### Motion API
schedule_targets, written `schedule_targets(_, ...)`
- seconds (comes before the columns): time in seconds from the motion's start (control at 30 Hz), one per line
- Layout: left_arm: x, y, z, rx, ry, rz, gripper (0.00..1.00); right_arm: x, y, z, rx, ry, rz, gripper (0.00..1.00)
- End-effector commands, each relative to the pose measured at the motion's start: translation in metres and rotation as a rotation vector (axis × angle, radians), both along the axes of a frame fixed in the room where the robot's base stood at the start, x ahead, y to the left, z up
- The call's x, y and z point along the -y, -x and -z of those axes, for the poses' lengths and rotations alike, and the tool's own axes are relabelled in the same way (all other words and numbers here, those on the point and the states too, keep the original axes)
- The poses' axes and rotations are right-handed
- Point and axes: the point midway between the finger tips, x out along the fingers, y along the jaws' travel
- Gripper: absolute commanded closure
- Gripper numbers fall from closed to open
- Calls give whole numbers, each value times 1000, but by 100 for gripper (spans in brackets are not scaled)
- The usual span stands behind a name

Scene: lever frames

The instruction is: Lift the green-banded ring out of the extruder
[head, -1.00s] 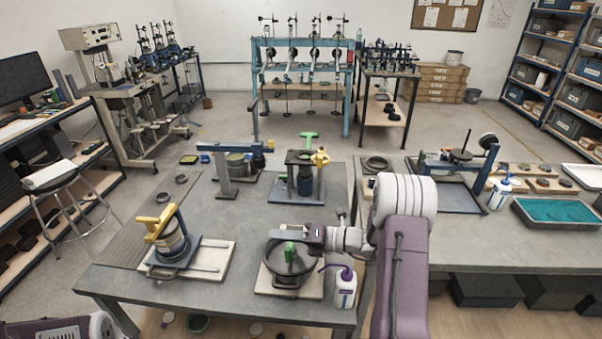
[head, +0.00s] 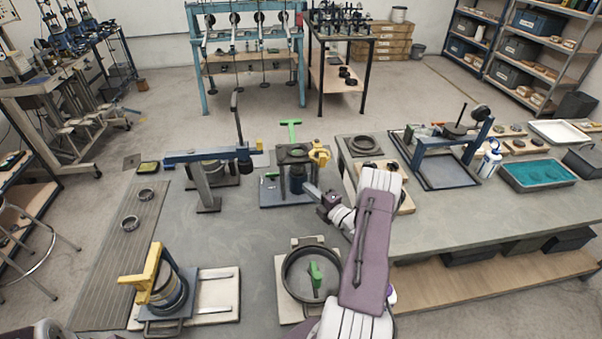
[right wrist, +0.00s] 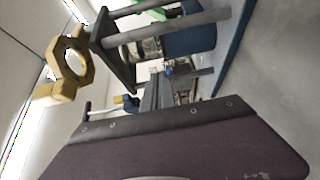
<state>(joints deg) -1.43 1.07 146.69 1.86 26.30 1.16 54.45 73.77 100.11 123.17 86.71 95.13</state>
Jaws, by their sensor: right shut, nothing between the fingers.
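What looks like the extruder (head: 296,156) is a dark frame with a top plate, posts and a blue cylinder, standing on a blue base at the middle of the table. A yellow handle (head: 319,153) is at its right side. The right wrist view shows its dark plate (right wrist: 113,50), blue cylinder (right wrist: 190,42) and yellow handle (right wrist: 70,65) close by. I cannot make out a green-banded ring for certain. My right gripper (head: 311,190) is shut and empty, just in front of the extruder, to the right of the cylinder. My left gripper is out of view.
A blue lever frame (head: 208,185) stands left of the extruder. A round black pan (head: 298,292) with a green piece is nearer, and a yellow-handled device (head: 160,275) is at front left. The table centre is clear.

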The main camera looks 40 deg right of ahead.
Motion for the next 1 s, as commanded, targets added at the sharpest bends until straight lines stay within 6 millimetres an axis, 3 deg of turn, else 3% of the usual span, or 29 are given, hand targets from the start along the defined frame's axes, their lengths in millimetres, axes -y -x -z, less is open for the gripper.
schedule_targets(0.2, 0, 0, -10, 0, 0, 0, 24, -3, -47, -2, 0, 1, -3, 100)
schedule_targets(0.4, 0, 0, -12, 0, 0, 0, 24, 18, -68, 0, 1, 1, -1, 100)
schedule_targets(0.87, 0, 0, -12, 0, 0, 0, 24, 25, -75, 0, -1, 0, -1, 100)
schedule_targets(1.0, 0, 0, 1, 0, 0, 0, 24, 28, -78, 5, 0, 3, -1, 100)
